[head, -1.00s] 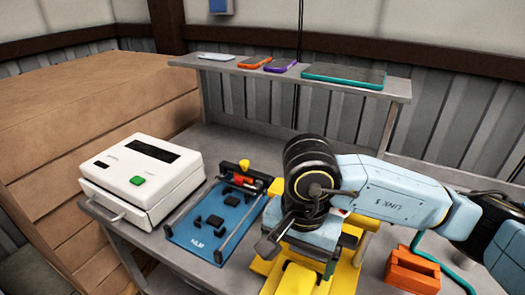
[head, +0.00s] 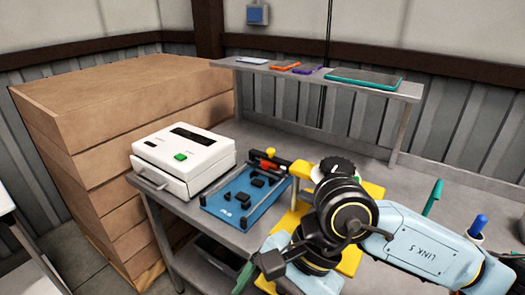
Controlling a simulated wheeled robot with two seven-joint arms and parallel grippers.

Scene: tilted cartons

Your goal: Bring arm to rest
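My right arm (head: 425,250) comes in from the right, low in the head view. It bends at a black wrist joint in front of a yellow stand. Light-blue wrist parts and a dark piece show at the lower end of the arm. The fingertips of my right gripper cannot be made out, so I cannot tell whether it is open or shut. No held object shows. My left arm and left gripper are not in view.
A yellow stand (head: 375,190) is partly hidden behind the arm. Left of it are a blue fixture board (head: 232,213) and a white box machine (head: 205,160). A raised shelf (head: 410,90) holds several phones and a tablet.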

